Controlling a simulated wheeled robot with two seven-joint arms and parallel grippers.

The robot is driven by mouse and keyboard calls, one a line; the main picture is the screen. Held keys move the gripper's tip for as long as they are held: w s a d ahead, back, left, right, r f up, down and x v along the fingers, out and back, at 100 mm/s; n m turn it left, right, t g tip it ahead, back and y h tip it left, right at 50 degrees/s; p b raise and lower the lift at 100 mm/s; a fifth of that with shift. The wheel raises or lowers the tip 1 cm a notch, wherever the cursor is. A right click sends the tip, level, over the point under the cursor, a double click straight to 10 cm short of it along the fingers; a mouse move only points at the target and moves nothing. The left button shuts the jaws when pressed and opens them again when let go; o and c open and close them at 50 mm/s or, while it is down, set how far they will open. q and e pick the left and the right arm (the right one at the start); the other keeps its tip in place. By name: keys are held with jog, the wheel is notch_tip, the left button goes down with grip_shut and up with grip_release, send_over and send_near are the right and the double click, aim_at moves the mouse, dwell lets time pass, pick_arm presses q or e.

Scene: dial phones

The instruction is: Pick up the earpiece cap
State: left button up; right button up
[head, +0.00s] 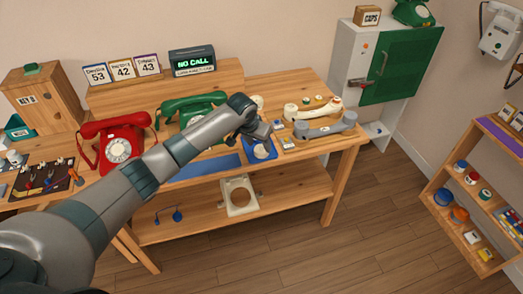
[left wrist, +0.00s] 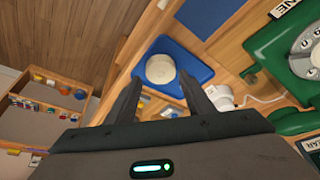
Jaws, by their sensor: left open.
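A round cream cap (left wrist: 160,69), which looks like the earpiece cap, lies on a small blue tray (left wrist: 188,57) on the wooden bench. In the head view the cap (head: 261,153) shows on the blue tray (head: 272,151) near the bench's front edge, partly behind my gripper. My left gripper (head: 265,139) is open and empty above the tray. In the left wrist view its two fingers (left wrist: 158,84) are spread, and the cap shows between and just beyond their tips. No contact shows. My right gripper is not in view.
A green phone (head: 190,108) and a red phone (head: 115,142) stand left of the tray. A cream handset (head: 312,107) and a grey handset (head: 325,127) lie to the right. A cream phone shell (head: 239,195) is on the lower shelf. A blue mat (head: 203,167) lies along the front edge.

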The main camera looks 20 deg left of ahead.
aim_at(261, 149)
pick_arm(q)
jog(key=shift+p+x, duration=0.6)
jog(key=shift+x, duration=1.65)
jog(key=c, duration=0.6)
